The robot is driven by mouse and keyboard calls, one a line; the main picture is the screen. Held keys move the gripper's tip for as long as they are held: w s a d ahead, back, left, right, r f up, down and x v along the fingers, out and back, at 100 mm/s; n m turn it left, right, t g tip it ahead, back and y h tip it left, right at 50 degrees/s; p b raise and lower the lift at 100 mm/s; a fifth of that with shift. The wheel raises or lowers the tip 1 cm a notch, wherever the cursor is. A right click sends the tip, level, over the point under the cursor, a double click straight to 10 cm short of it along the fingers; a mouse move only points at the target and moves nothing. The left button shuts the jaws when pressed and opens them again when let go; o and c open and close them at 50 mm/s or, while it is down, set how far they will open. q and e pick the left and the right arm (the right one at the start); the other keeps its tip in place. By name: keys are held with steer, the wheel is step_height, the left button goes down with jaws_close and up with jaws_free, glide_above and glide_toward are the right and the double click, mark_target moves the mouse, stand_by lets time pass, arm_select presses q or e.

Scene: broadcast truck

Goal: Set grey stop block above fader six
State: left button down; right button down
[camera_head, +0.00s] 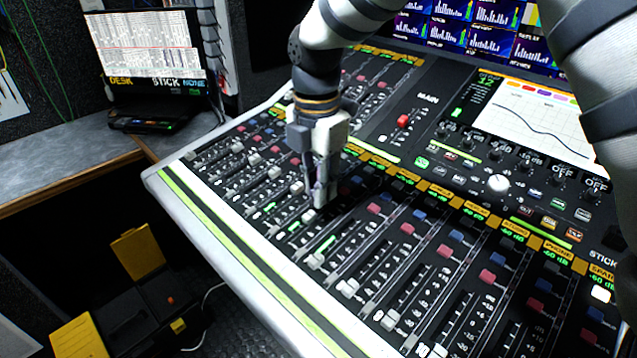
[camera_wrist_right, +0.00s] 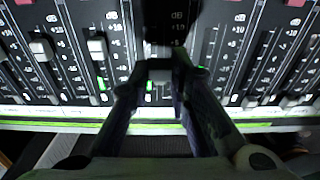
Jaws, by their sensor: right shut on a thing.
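My right gripper (camera_head: 319,198) is low over the mixing desk, among the fader slots left of centre. In the wrist view its dark fingers (camera_wrist_right: 160,76) close on a small grey block (camera_wrist_right: 158,66), which I take to be the stop block. Most of the block is hidden by the fingers, and in the head view I cannot tell it clearly from the gripper. I cannot tell whether it touches the desk. The fader under the gripper is hidden, and its number cannot be read. My left gripper is not in view.
The mixing desk (camera_head: 250,262) carries rows of fader caps, including a white cap (camera_wrist_right: 97,46) left of the fingers. Several knobs and a screen (camera_head: 535,118) lie behind. A laptop (camera_head: 150,60) stands on a side counter at left. A black and yellow case (camera_head: 140,315) is on the floor.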

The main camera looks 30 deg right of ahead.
steer(key=shift+d+f, duration=0.15)
steer(key=shift+f, duration=0.75)
steer(key=shift+d+f, duration=0.1)
steer(key=shift+f, duration=0.75)
steer(key=c, duration=1.4)
jaws_free()
step_height(320, 180, up, 12)
steer(key=shift+a+r, duration=0.1)
steer(key=shift+f, duration=0.2)
